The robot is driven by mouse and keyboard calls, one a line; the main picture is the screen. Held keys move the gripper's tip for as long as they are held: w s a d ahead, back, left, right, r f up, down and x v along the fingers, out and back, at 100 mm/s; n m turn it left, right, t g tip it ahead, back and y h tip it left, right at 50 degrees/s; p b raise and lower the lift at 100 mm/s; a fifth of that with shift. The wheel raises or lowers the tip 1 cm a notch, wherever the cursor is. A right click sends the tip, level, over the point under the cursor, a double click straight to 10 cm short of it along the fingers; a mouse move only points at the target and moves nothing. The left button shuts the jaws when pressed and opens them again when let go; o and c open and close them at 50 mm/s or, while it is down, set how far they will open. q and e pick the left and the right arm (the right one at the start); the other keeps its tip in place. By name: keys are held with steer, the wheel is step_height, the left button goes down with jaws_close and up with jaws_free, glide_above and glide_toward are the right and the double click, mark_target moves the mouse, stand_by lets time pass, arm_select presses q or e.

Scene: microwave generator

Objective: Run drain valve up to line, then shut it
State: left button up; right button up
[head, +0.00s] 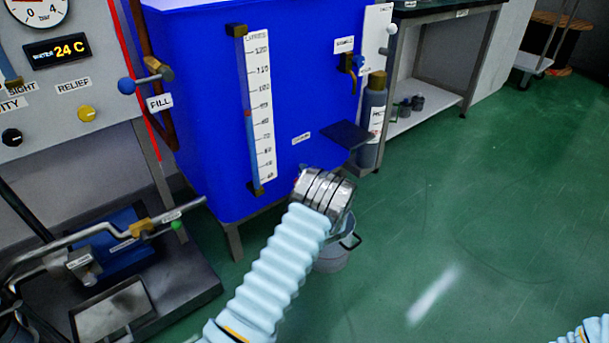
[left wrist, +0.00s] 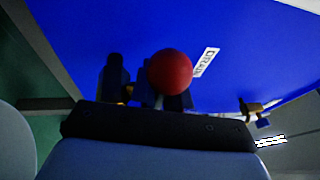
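The blue tank (head: 205,100) stands at centre, with a white scale (head: 261,105) and a sight tube (head: 249,140) on its front. A small red mark (head: 247,113) sits partway up the tube; the exact liquid level is too small to tell. The drain label (head: 300,138) is low on the tank. In the left wrist view, a red ball knob (left wrist: 170,72) is just in front of the gripper, near the drain label (left wrist: 206,62). The knob partly hides the fingers, so contact and opening are unclear. My right gripper is out of view.
A bucket (head: 333,257) stands on the floor, partly behind my left wrist. Another valve (head: 352,63) and a grey cylinder (head: 371,125) are at the tank's right. A panel (head: 70,110) with a fill valve (head: 146,76) stands left. The floor at right is clear.

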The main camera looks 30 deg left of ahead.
arm_select(q)
steer(key=o, duration=0.4)
steer(key=shift+c, duration=0.2)
steer(key=p+v, duration=0.1)
steer(key=v, duration=1.3)
